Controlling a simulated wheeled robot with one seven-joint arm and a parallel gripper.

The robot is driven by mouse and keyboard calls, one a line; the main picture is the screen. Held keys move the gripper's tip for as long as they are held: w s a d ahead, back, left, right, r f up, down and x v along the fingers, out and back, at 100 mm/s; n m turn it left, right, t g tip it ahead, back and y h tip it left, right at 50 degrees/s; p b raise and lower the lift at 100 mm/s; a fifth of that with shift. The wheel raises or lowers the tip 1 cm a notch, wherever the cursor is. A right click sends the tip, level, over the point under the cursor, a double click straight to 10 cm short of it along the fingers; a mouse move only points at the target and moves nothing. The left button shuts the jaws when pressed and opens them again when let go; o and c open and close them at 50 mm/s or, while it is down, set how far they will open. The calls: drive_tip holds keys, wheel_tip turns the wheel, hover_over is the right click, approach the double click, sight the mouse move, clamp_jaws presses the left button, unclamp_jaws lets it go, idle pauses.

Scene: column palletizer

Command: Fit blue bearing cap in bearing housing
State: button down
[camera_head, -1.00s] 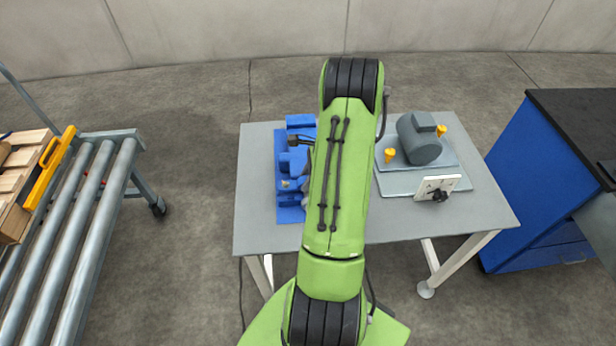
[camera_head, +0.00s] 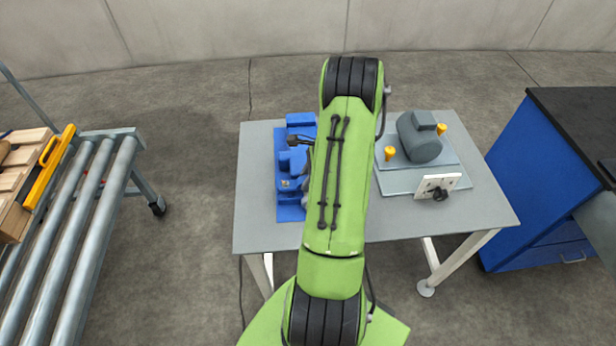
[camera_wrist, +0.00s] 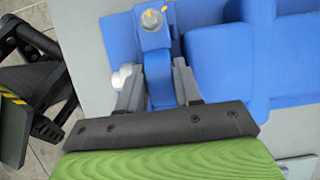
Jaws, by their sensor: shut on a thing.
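The blue bearing cap (camera_wrist: 157,72) is between the two grey fingers of my gripper (camera_wrist: 158,85) in the wrist view. The gripper is shut on it. A bolt head (camera_wrist: 152,19) shows on the blue lug beyond the fingers. The blue bearing housing (camera_wrist: 218,60) lies right beside and under the cap in that view. In the head view the blue housing assembly (camera_head: 283,205) stands on the left half of the table, and my arm covers its right side. I cannot tell whether the cap is fully seated.
A grey motor (camera_head: 418,140) on a plate with yellow knobs stands on the table's (camera_head: 385,228) right half, beside a white switch panel (camera_head: 437,186). A roller conveyor (camera_head: 85,220) with a wooden pallet is at left. A blue cabinet (camera_head: 530,190) is at right.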

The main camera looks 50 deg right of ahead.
drive_tip(key=shift+f, duration=0.1)
idle(0.3)
drive_tip(key=shift+f, duration=0.3)
drive_tip(key=shift+s+f, duration=0.1)
idle(0.5)
drive_tip(key=c, duration=0.8)
unclamp_jaws()
drive_tip(key=shift+o, duration=0.6)
drive_tip(key=shift+f, duration=0.1)
drive_tip(key=shift+a, duration=0.1)
drive_tip(key=shift+f, duration=0.1)
drive_tip(key=p+v, duration=0.3)
drive_tip(key=v, duration=1.3)
drive_tip(key=shift+w+r+p, duration=0.2)
drive_tip(key=shift+w+p, duration=0.05)
drive_tip(key=shift+p, duration=0.1)
